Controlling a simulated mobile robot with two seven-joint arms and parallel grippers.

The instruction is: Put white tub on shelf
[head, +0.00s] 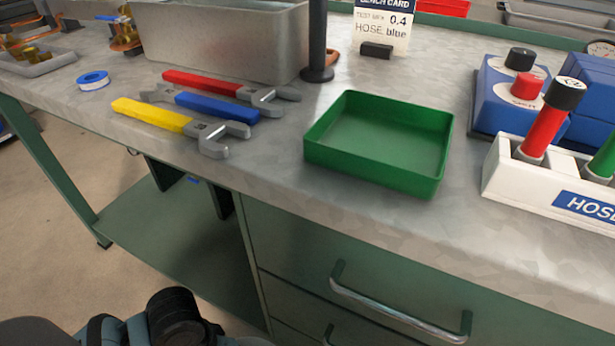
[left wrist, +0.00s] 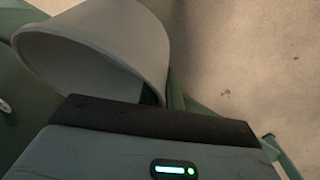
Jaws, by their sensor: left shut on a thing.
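The white tub (left wrist: 100,45) fills the upper left of the left wrist view, tilted, with its wide round rim and pale inside showing. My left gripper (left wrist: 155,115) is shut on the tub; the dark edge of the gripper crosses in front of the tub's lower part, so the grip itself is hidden. In the head view part of my left arm (head: 175,320) shows at the bottom left, and neither the tub nor the gripper is seen there. A green lower shelf (head: 165,235) lies under the bench's left part. My right gripper is in neither view.
The grey bench top (head: 270,160) holds several wrenches (head: 190,125), a green tray (head: 380,145), a metal bin (head: 225,40) and a white hose rack (head: 540,180). A drawer handle (head: 400,300) juts from the front. Dark brackets (head: 220,200) stand above the shelf; its front left is bare.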

